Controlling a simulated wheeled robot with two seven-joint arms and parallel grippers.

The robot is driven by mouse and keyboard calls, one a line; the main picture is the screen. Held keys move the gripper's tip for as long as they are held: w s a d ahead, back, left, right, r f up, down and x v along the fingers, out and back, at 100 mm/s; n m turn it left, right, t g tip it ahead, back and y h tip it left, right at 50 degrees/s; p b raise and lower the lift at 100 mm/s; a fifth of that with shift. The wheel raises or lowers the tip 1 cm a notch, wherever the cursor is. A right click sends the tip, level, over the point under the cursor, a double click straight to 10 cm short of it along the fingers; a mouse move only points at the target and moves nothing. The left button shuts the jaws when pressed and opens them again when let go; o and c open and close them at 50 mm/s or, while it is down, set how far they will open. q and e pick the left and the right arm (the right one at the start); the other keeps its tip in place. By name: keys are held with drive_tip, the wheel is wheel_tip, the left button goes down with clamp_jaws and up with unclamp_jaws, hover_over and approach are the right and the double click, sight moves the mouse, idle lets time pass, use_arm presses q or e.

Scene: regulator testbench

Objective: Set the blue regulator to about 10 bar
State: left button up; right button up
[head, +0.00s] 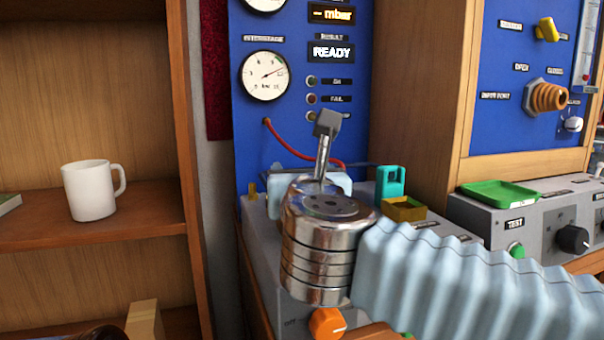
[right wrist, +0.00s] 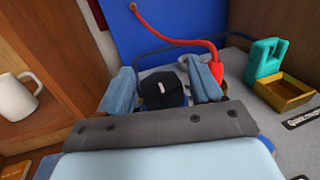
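The blue regulator shows only as a dark knob (right wrist: 165,90) with a white mark, in the right wrist view. My right gripper (right wrist: 168,80) has one pale blue finger on each side of this knob. Little or no gap shows, and I cannot tell whether the fingers press on it. In the head view my metal wrist and pale ribbed sleeve hide the knob. The interstage gauge (head: 265,76) on the blue panel has its needle pointing up and right; its numbers are too small to read surely. My left gripper is not in view.
A red hose (right wrist: 190,42) runs close behind the right finger. A teal block (head: 390,182) and a yellow tray (head: 404,209) stand right of the gripper. An orange knob (head: 327,323) sits below my wrist. A white mug (head: 90,190) stands on the left shelf. A display (head: 331,52) reads READY.

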drive_tip(key=c, duration=0.9)
drive_tip(key=shift+o, duration=0.2)
